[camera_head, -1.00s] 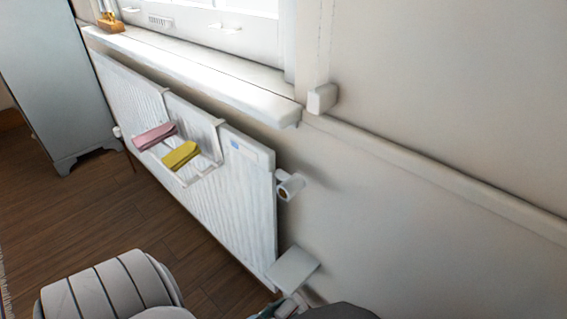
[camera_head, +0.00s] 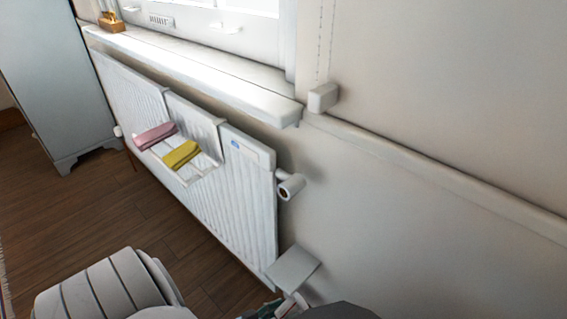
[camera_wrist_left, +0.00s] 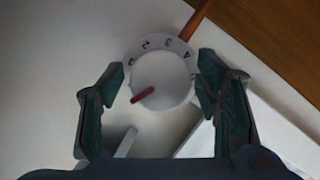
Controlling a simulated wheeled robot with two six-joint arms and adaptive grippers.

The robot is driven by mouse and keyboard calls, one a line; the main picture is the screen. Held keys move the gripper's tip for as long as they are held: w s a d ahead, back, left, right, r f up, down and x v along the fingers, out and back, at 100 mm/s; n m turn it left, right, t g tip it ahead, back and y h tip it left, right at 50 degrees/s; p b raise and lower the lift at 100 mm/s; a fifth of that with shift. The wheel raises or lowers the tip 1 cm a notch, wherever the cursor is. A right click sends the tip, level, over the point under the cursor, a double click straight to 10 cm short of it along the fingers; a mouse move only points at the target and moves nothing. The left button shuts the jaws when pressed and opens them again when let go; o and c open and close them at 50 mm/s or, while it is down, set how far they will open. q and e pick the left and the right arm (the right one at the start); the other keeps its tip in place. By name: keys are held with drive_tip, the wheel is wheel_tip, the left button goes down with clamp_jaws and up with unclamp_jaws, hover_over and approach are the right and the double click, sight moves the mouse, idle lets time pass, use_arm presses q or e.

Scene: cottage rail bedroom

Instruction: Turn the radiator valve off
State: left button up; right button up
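The radiator valve (camera_wrist_left: 172,72) shows in the left wrist view as a round pale knob with a numbered ring along its upper side. A red pointer on it points to the lower left. My left gripper (camera_wrist_left: 161,70) is open, with one dark finger on each side of the knob and small gaps seeming to remain. In the head view my left gripper (camera_head: 268,309) shows only partly at the bottom edge, beside the radiator's lower right end. The white radiator (camera_head: 248,205) hangs below the window. I cannot make out the dial in the head view. My right gripper is not in view.
A rack on the radiator holds a pink cloth (camera_head: 155,136) and a yellow cloth (camera_head: 182,153). A white cylindrical fitting (camera_head: 291,187) sticks out at the radiator's upper right. A small pale plate (camera_head: 292,268) lies below it. The window sill (camera_head: 200,75) overhangs the radiator.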

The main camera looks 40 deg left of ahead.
use_arm(q)
drive_tip(key=v, duration=1.2)
drive_tip(key=shift+d+f, duration=0.1)
drive_tip(key=shift+f, duration=0.05)
